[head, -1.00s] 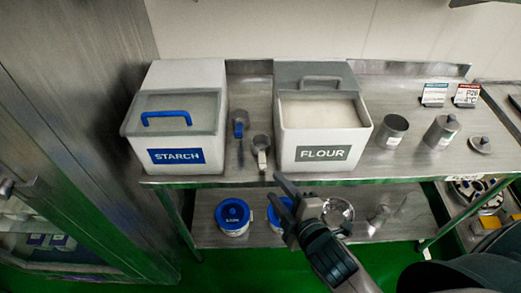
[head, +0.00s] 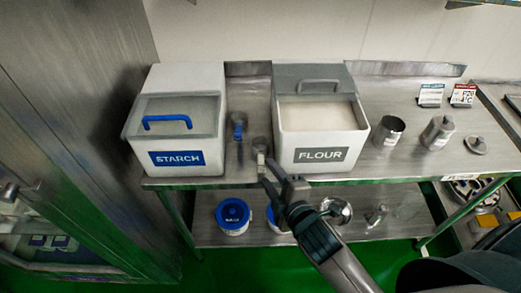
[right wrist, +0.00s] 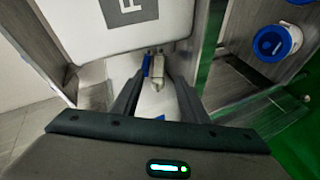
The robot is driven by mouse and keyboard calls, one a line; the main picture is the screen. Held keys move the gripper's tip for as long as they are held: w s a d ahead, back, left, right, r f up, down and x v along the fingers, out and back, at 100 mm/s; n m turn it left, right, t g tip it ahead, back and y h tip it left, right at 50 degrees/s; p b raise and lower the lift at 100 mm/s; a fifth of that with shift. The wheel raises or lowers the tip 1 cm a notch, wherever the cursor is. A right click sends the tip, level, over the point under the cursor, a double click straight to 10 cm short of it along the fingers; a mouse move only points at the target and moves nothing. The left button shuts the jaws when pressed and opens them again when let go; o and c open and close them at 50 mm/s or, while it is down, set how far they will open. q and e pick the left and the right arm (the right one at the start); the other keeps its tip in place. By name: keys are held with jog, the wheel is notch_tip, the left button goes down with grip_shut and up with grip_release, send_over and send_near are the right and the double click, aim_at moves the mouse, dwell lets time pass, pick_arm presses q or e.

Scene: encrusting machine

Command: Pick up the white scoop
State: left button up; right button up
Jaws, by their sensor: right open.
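The white scoop (head: 260,147) lies on the steel table between the starch and flour bins, with its pale handle toward the front edge. My right gripper (head: 268,168) is open at the table's front edge, its fingertips close to the handle end and partly covering it. In the right wrist view, the white scoop (right wrist: 158,73) shows between the two open fingers, beyond their tips. I cannot tell whether they touch it. My left gripper is not in view.
A blue scoop (head: 238,125) lies just left of the white one. The starch bin (head: 205,160) stands left and the flour bin (head: 335,141) right. Metal containers (head: 389,132) stand further right. A blue-lidded tub (head: 233,214) is on the lower shelf.

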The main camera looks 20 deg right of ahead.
aim_at(260, 158)
jog(key=p+x, duration=0.1)
jog(key=x, duration=0.4)
jog(key=shift+w, duration=0.3)
jog(key=shift+w+a+f, duration=0.1)
jog(key=shift+w+f, duration=0.2)
jog(key=shift+w, duration=0.15)
jog(key=shift+p, duration=0.3)
jog(key=shift+w+p, duration=0.4)
jog(key=shift+w, duration=0.25)
jog(key=p+x, duration=0.1)
jog(key=x, duration=0.2)
jog(key=shift+s+d+f, duration=0.1)
jog(key=shift+d, duration=0.1)
jog(key=shift+w+f, duration=0.25)
jog(key=shift+w, duration=0.2)
jog(key=shift+c, duration=0.6)
